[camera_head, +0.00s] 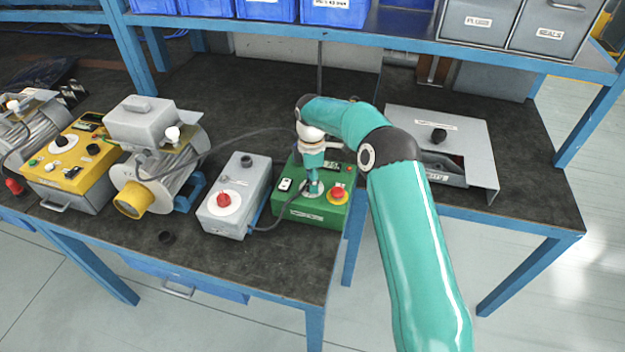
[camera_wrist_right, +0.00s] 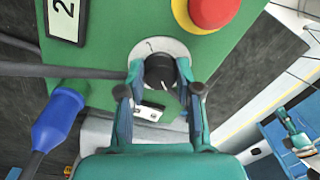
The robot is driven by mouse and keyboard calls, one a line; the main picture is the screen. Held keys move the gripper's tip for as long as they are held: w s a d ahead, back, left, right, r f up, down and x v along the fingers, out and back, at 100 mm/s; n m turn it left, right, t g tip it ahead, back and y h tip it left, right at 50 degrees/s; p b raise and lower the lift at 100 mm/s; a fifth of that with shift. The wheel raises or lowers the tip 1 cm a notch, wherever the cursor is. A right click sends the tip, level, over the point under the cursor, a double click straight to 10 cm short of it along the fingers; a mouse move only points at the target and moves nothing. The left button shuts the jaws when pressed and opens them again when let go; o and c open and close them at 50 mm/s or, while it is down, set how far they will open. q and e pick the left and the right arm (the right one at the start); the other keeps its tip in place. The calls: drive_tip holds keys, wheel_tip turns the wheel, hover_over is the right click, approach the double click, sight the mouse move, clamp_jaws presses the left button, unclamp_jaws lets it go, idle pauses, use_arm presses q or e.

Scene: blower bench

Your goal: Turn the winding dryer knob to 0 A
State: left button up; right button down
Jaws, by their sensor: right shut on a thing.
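The winding dryer appears to be the green box (camera_head: 306,214) on the bench, with a small display (camera_head: 332,166) and a red stop button (camera_head: 338,193). Its black knob (camera_wrist_right: 160,72) sits on a pale round dial in the right wrist view. My right gripper (camera_wrist_right: 160,85) is shut on the knob from above, a finger on each side. In the head view my right gripper (camera_head: 312,188) covers most of the knob. The wrist view shows a digit like 2 on the cut-off display (camera_wrist_right: 64,18).
A grey box with a red knob (camera_head: 224,199) stands left of the green box, a cable between them. Motors and a yellow box (camera_head: 72,165) stand further left. A grey panel (camera_head: 462,137) is at right. A blue shelf (camera_head: 400,43) crosses above. A blue plug (camera_wrist_right: 58,118) is near the gripper.

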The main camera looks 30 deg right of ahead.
drive_tip(key=shift+w+r, duration=0.2)
drive_tip(key=c, duration=0.9)
unclamp_jaws()
drive_tip(key=shift+o, duration=0.6)
drive_tip(key=shift+s+f, duration=0.1)
drive_tip(key=shift+f, duration=0.05)
wheel_tip(320, 180, up, 12)
drive_tip(key=shift+w, duration=0.25)
drive_tip(key=shift+d+f, duration=0.1)
drive_tip(key=shift+d, duration=0.05)
